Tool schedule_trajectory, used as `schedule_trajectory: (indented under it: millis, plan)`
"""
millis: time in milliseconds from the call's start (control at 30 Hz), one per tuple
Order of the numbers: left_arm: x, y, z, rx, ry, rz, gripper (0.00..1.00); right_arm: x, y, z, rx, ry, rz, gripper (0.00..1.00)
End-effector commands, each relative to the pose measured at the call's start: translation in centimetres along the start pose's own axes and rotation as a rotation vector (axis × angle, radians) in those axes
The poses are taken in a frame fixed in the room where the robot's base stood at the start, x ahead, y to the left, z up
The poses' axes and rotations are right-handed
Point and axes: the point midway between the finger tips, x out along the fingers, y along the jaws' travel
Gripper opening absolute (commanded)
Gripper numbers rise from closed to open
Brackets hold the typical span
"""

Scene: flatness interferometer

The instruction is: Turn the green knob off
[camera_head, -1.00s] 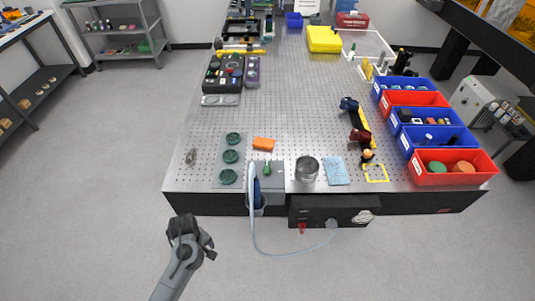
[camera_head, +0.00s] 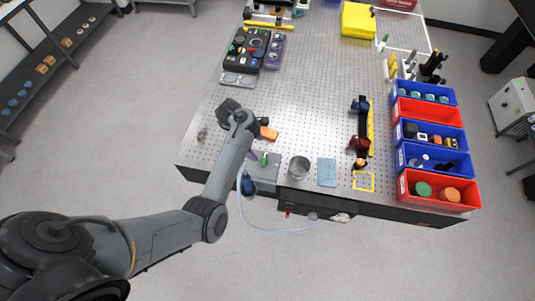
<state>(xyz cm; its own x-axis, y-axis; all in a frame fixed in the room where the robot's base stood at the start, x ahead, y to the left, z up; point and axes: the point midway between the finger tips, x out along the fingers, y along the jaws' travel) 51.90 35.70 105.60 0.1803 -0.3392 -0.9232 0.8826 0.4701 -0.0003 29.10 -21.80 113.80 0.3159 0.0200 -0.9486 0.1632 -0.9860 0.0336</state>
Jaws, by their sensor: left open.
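A small green upright piece (camera_head: 264,160), which looks like the green knob, stands on a grey plate (camera_head: 266,172) near the front edge of the table. It is too small to tell which way it is turned. My left gripper (camera_head: 229,107) is open over the left part of the table, beyond and left of the green piece and apart from it. My left arm hides the dark green round pieces left of the plate. My right gripper is out of view.
An orange block (camera_head: 269,133) lies just right of my left wrist. A metal cup (camera_head: 299,167) and a light blue cloth (camera_head: 327,172) are to the right. A pale hose (camera_head: 262,229) loops off the front edge. Bins (camera_head: 437,207) line the right side.

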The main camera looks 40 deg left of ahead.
Motion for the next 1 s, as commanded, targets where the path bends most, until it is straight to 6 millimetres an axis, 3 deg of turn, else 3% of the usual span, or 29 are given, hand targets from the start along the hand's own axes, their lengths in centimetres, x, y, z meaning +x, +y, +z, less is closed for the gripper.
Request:
schedule_trajectory:
  millis: [200,500,1000]
  plan:
    - [4.0,-0.1,0.1,0.000,-0.004,-0.002,0.85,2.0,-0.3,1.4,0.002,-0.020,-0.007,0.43]
    - [7.9,-0.1,0.0,0.001,-0.001,-0.001,0.85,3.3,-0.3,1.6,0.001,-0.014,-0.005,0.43]
    - [8.8,0.0,0.0,0.002,0.001,0.001,0.85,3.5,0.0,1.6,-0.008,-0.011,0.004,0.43]
